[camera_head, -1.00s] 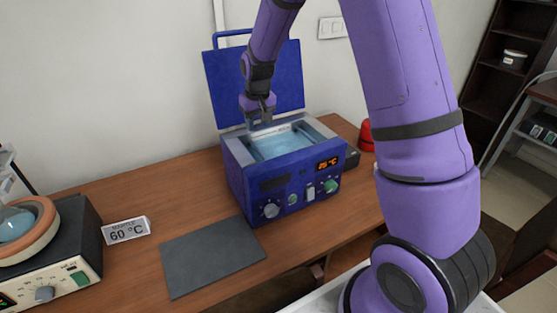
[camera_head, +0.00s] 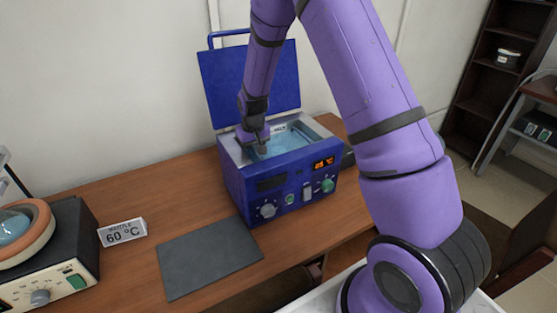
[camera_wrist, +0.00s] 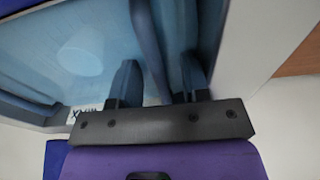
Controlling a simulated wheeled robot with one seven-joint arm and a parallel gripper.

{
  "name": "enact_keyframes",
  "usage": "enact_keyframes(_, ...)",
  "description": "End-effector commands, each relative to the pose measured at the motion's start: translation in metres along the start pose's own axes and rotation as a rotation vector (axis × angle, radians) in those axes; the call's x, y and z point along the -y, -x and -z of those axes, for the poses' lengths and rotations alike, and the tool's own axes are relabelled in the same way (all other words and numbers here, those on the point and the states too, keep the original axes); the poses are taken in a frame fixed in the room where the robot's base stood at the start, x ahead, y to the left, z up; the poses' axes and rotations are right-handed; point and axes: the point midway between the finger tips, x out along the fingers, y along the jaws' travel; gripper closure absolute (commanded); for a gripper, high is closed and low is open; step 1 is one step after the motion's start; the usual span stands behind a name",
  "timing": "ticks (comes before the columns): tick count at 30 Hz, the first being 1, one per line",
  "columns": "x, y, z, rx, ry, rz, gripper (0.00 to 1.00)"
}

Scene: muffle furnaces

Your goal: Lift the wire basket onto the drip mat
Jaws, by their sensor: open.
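The drip mat (camera_head: 210,257) is a flat dark grey sheet, bare, on the table in front of the blue water bath (camera_head: 285,190). The bath's lid is up and pale blue water shows inside. My gripper (camera_head: 260,147) is at the left part of the bath opening, pointing down. In the wrist view its two fingers (camera_wrist: 160,82) are apart, with a grey-blue bar (camera_wrist: 148,45) running between them. That bar may be the wire basket's handle, but I cannot tell. The basket's body is not clearly visible.
A heating mantle (camera_head: 50,255) with a round vessel stands at the left. A "60 °C" sign (camera_head: 122,232) sits between it and the mat. The bath's raised lid (camera_head: 250,85) stands behind the opening.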

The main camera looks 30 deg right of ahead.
Motion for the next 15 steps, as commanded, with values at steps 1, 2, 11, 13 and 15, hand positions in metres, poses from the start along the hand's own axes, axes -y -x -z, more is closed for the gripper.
enact_keyframes(1, 0.0001, -0.0008, 0.0002, -0.001, 0.0, 0.0, 0.58)
enact_keyframes(2, 0.0001, -0.0008, 0.0003, -0.001, 0.0, 0.0, 0.58)
enact_keyframes(11, 0.0001, -0.0004, 0.0002, -0.001, 0.0, 0.0, 0.99)
enact_keyframes(13, 0.0001, -0.0003, 0.0002, -0.001, 0.0, 0.0, 1.0)
enact_keyframes(15, 0.0002, -0.0003, 0.0002, -0.001, 0.0, 0.0, 1.0)
